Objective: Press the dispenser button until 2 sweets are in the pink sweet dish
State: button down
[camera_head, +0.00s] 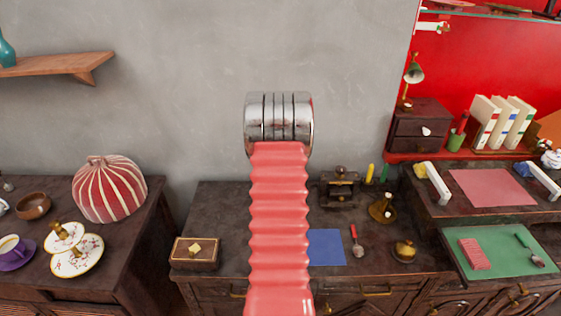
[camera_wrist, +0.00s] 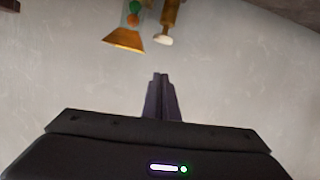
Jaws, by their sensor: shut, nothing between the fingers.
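My gripper (camera_wrist: 160,77) shows in the wrist view, its dark fingers together and empty, with the pale wall behind. At the top of that view, cut off by the edge, is what looks like the sweet dispenser (camera_wrist: 124,40): a flared brass-orange part with a clear tube holding a green and an orange ball. Beside it is a brass cylinder with a white rounded end (camera_wrist: 165,41); I cannot tell if this is the button. My fingers are apart from both in the picture. I cannot make out the pink sweet dish in either view. My arm hides the middle of the head view.
A dark desk (camera_head: 210,212) with a small box (camera_head: 195,254), blue sheet (camera_head: 326,247) and brass pieces stands ahead. A raised desk with a green mat (camera_head: 508,246) is at right.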

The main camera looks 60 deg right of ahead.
jog(key=shift+w+d+f, duration=0.1)
jog(key=shift+d+f, duration=0.15)
jog(key=shift+f, duration=0.5)
jog(key=shift+s+d+f, duration=0.1)
jog(key=shift+d+f, duration=0.15)
jog(key=shift+f, duration=0.5)
jog(key=shift+w+d+f, duration=0.1)
jog(key=shift+d+f, duration=0.15)
jog(key=shift+f, duration=0.5)
